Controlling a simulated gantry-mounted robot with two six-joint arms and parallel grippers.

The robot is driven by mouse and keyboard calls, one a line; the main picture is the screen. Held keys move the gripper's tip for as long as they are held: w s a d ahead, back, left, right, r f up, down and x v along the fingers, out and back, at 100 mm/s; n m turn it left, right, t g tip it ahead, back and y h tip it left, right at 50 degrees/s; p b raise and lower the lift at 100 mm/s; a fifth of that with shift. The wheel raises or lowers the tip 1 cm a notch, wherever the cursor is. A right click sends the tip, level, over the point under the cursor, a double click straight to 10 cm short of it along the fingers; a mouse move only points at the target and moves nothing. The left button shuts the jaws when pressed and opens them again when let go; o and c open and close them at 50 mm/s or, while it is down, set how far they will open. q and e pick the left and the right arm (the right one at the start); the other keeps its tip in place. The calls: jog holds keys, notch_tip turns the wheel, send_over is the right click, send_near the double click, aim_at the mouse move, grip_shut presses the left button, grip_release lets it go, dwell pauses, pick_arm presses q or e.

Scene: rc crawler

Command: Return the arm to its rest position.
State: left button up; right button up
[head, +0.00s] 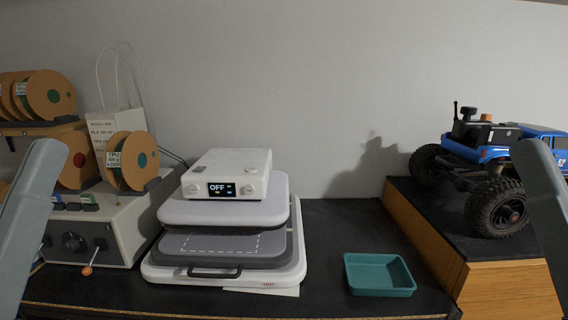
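A grey-blue link of my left arm (30,215) shows at the left edge, in front of the spool machine. A grey-blue link of my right arm (545,200) shows at the right edge, in front of the blue crawler. Neither gripper's fingertips are in the head view, so I cannot see whether they hold anything. Both visible arm parts stand apart from the middle of the bench.
A white press (240,213) with a display reading OFF stands centre-left. A teal tray (380,291) sits empty on the black bench (330,240). A blue crawler (462,150) stands on a raised wooden block (510,290). Filament spools (132,160) are at left.

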pick_arm(q)
notch_tip(320, 180, up, 18)
jog(key=p, duration=1.4)
pick_arm(e)
notch_tip(320, 180, up, 18)
pick_arm(q)
notch_tip(320, 180, down, 32)
jog(key=b, duration=3.1)
pick_arm(e)
notch_tip(320, 180, down, 32)
jog(key=shift+r, duration=0.15)
pick_arm(q)
jog(key=shift+b, duration=0.3)
